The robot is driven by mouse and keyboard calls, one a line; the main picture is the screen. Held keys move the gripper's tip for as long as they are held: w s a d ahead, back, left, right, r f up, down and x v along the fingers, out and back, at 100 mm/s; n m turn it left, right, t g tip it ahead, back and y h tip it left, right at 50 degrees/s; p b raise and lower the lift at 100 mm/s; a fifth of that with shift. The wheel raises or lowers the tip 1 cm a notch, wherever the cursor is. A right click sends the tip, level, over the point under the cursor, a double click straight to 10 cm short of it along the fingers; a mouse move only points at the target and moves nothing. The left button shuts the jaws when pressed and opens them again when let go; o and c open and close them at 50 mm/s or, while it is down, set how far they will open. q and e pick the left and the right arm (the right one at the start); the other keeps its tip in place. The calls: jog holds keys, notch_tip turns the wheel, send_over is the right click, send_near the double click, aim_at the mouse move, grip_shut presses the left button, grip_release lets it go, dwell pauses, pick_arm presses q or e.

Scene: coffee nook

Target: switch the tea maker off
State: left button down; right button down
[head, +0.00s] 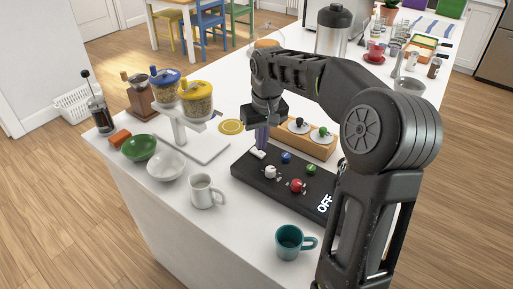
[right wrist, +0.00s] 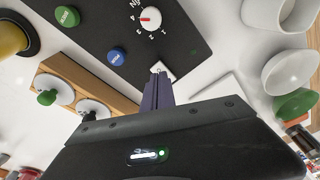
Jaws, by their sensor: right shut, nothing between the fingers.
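A black control panel (head: 241,171) lies on the white counter; I take it for the tea maker. It carries a white dial (head: 270,172), a red knob (head: 296,185), a blue button (head: 286,157) and a green button (head: 311,169). My right gripper (head: 262,148) is shut, empty, pointing down at that switch. In the right wrist view its fingertips (right wrist: 158,73) overlap the switch (right wrist: 166,70); I cannot tell if they touch. My left gripper is not in view.
A wooden stand (head: 318,149) with white discs and knobs stands just behind the panel. A white mug (head: 203,191) and teal mug (head: 289,242) stand in front. Bowls and a two-jar grain dispenser (head: 197,100) are at the left. A steel urn (head: 333,30) stands behind.

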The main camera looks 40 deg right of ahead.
aim_at(261, 154)
notch_tip(261, 154, up, 5)
jog(key=p, duration=0.3)
jog(key=shift+r+p, duration=0.2)
jog(key=shift+p, duration=0.2)
dwell(0.4)
